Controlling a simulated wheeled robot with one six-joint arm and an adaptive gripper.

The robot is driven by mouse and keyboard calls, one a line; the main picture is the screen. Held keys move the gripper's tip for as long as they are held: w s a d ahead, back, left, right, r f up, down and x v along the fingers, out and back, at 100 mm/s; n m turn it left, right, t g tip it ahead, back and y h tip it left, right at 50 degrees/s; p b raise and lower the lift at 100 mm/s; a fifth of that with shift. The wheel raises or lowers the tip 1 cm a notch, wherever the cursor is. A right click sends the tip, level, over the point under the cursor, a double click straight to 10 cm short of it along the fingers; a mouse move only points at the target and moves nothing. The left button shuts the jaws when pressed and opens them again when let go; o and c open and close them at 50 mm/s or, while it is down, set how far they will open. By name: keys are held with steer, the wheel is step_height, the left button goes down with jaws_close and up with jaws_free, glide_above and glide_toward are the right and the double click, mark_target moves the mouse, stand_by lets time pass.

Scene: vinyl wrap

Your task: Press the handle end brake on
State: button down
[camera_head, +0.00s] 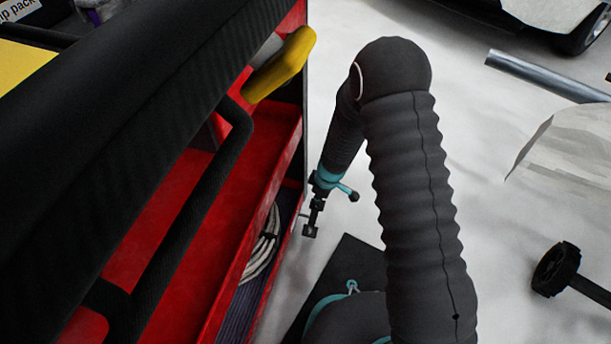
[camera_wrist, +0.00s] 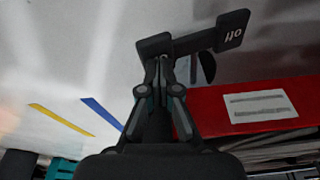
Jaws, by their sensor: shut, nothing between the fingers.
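The brake (camera_wrist: 200,40) is a dark two-ended pedal at the top of the wrist view. Its right end carries the word "off", seen upside down. Its left end (camera_wrist: 153,45) lies right at my fingertips. My gripper (camera_wrist: 159,66) is shut and empty, and its tips meet or overlap that left end in the picture; I cannot tell whether they touch. In the head view my gripper (camera_head: 315,214) points down low beside the cart's end. Part of a dark round wheel (camera_wrist: 208,67) shows below the pedal.
The red cart (camera_head: 237,262) stands on the left, with a black bar handle (camera_head: 195,220) and a yellow grip (camera_head: 282,64). Coiled cable lies in its lower tray.

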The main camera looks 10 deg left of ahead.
steer(key=shift+d+x, duration=0.15)
steer(key=shift+x, duration=0.6)
steer(key=shift+d+x, duration=0.15)
steer(key=shift+x, duration=0.55)
steer(key=shift+a+p+v, duration=0.25)
steer(key=shift+p+v, duration=0.4)
steer(key=shift+v, duration=0.55)
steer(key=shift+a+p+v, duration=0.25)
steer(key=shift+p+v, duration=0.45)
steer(key=shift+v, duration=0.45)
steer(key=shift+a+p+v, duration=0.25)
steer(key=shift+p+v, duration=0.4)
steer(key=shift+v, duration=0.55)
steer(key=shift+w+r, duration=0.1)
steer(key=shift+r, duration=0.05)
